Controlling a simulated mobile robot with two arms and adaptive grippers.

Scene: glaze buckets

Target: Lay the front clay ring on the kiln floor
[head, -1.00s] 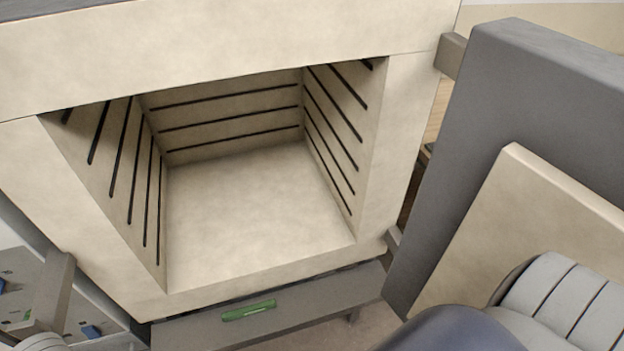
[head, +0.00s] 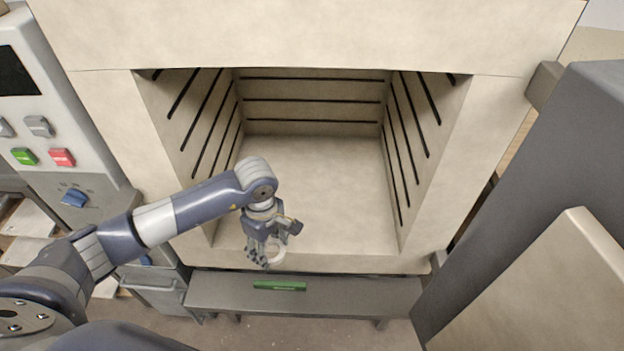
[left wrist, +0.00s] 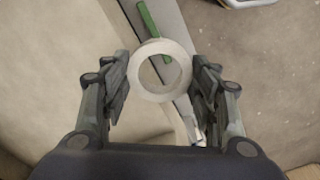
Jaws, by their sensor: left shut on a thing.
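My left gripper (head: 262,257) is in front of the open kiln, over the front edge of its floor. It is shut on a pale clay ring (head: 276,255). In the left wrist view the ring (left wrist: 160,70) sits between the two fingers (left wrist: 160,82), its round opening facing the camera. The kiln floor (head: 330,190) is bare and pale, between side walls with dark heating lines. My right gripper is not in view.
The kiln door (head: 535,200) stands open at the right. A grey ledge with a green handle (head: 280,285) runs below the kiln mouth. A control panel with red and green buttons (head: 45,130) is at the left. The kiln's inside is empty.

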